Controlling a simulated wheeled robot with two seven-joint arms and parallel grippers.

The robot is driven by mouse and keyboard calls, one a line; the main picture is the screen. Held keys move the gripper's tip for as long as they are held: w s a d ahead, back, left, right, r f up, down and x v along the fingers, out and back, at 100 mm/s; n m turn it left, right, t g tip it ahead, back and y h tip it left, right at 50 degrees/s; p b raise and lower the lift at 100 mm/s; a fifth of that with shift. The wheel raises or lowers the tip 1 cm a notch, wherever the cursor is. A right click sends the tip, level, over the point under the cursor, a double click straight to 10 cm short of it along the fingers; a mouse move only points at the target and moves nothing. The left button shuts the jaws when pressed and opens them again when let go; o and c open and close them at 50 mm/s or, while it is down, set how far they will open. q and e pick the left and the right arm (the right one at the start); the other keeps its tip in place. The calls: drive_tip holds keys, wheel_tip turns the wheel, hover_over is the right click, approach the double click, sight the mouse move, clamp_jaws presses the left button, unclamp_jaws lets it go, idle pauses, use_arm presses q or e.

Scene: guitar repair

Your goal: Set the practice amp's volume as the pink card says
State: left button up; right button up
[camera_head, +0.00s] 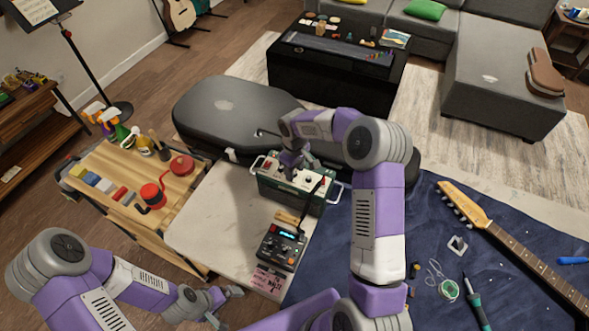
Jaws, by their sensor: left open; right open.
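The practice amp looks to be the dark green box (284,194) with metal side handles and small knobs on its light top panel, standing on the pale worktop. My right gripper (293,166) reaches down over the amp's top panel at its back left. It is open; whether it touches a knob I cannot tell. The pink card (268,281) lies at the front of the worktop with dark writing too small to read. My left gripper (234,296) is open and empty, low at the front, left of the card.
A black device with a lit display (281,246) stands between the amp and the card. A black case (225,108) lies behind the amp. A wooden tool cart (125,185) is at left. A guitar neck (520,255) lies on the blue cloth at right. The worktop's left part is clear.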

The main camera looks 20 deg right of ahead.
drive_tip(key=shift+w, duration=0.1)
drive_tip(key=shift+c, duration=0.3)
clamp_jaws()
drive_tip(key=shift+m, duration=0.3)
drive_tip(key=m+b, duration=0.1)
drive_tip(key=m, duration=0.1)
drive_tip(key=shift+m, duration=0.3)
drive_tip(key=m, duration=0.2)
drive_tip(key=shift+m+b, duration=0.3)
drive_tip(key=shift+m, duration=0.1)
drive_tip(key=m, duration=0.5)
drive_tip(key=shift+m, duration=0.3)
